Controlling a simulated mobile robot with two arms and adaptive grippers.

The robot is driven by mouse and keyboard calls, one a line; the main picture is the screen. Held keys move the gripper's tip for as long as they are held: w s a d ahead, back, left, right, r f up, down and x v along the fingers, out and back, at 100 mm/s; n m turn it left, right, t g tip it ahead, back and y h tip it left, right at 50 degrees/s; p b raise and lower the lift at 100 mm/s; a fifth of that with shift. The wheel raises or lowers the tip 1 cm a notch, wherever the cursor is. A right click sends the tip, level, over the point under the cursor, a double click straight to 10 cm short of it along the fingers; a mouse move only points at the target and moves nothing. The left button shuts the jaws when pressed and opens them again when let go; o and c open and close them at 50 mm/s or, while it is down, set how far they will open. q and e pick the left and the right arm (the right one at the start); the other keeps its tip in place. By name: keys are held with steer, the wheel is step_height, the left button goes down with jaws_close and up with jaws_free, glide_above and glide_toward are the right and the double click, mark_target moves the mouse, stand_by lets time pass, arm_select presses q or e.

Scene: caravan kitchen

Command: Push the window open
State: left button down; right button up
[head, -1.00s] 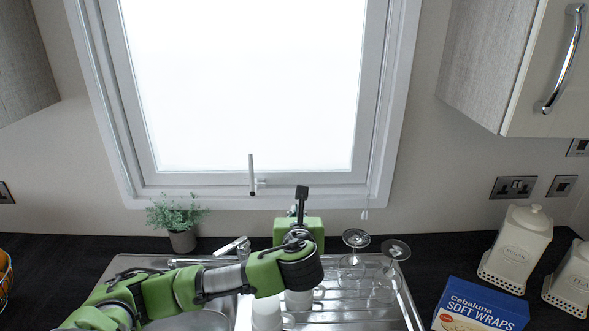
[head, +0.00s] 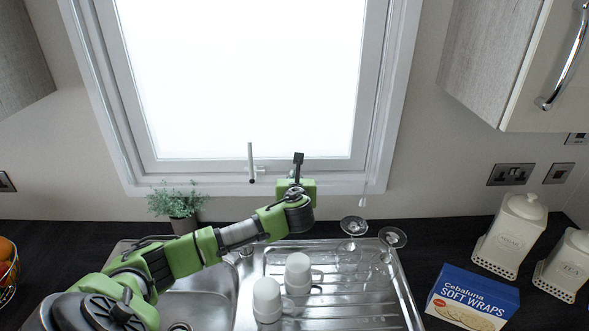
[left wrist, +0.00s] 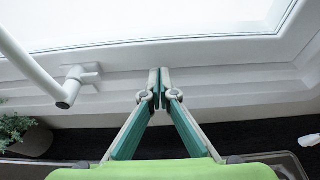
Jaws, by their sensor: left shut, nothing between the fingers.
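The window (head: 240,85) has a white frame and a bright pane, and it looks shut in its surround. Its white handle (head: 251,163) stands upright at the bottom middle of the frame; in the left wrist view the handle (left wrist: 60,95) is at the left. My left gripper (head: 298,158) is in front of the lower frame, just right of the handle. In the left wrist view its fingertips (left wrist: 160,72) are together, with nothing between them, and point at the lower window frame. I cannot tell whether they touch it. My right gripper is not in view.
Below the arm is a steel sink with a drainer (head: 340,310) holding white mugs (head: 298,272) and upturned glasses (head: 354,226). A potted plant (head: 178,205) stands left. Right are a blue wraps box (head: 470,297) and white canisters (head: 510,235). Wall cupboards (head: 500,65) flank the window.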

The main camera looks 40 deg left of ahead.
mark_target(294, 167)
arm_select(q)
steer(key=shift+w+a, duration=0.45)
steer(key=shift+w, duration=0.15)
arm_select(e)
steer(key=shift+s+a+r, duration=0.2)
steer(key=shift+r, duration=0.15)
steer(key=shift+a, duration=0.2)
